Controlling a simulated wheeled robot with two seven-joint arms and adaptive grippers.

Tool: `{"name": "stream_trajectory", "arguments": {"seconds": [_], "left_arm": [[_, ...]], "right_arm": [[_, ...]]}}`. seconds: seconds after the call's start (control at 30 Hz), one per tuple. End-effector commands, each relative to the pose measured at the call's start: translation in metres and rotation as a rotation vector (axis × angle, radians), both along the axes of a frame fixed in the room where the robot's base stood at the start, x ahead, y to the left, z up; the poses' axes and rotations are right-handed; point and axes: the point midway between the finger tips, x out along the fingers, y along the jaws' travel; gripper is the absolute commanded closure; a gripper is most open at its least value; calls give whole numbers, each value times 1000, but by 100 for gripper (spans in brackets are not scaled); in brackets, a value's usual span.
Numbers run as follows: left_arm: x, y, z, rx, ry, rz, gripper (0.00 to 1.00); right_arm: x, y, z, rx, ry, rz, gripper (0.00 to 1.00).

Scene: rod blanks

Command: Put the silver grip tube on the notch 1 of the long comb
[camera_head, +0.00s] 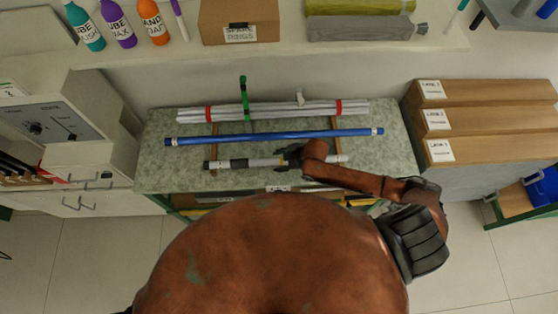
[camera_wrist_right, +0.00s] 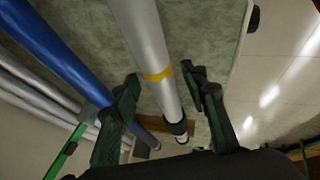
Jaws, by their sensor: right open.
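The silver grip tube (camera_head: 262,162), with dark bands and a yellow ring, lies along the front of the green-topped bench; it also shows in the right wrist view (camera_wrist_right: 146,40). My right gripper (camera_head: 289,157) is over the tube near its middle. In the right wrist view its open fingers (camera_wrist_right: 163,100) stand on either side of the tube near the yellow ring, with gaps visible. Brown wooden strips, left (camera_head: 213,142) and right (camera_head: 334,123), lie crosswise under the tubes; I cannot tell which is the long comb, and notches are not readable. My left gripper is not seen.
A blue tube (camera_head: 275,136) lies parallel behind the silver tube. Behind it is a bundle of pale rods (camera_head: 275,110) with red bands and a green upright (camera_head: 243,92). Wooden boxes (camera_head: 480,121) stand at the right, a grey machine (camera_head: 55,125) at the left.

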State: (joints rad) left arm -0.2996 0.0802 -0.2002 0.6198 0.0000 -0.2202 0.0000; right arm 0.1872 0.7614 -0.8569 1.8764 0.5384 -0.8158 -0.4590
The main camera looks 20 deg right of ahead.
Motion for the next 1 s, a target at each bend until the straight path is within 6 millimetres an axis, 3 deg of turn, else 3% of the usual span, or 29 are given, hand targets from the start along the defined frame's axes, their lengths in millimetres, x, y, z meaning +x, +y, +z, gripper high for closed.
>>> {"name": "stream_trajectory", "arguments": {"seconds": [0.27,0.7,1.0], "left_arm": [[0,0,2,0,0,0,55],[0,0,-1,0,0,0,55],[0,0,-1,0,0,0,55]], "right_arm": [[-5,-6,21,-1,0,1,60],[-40,-40,94,-1,0,0,60],[-48,-46,111,0,0,-1,60]]}}
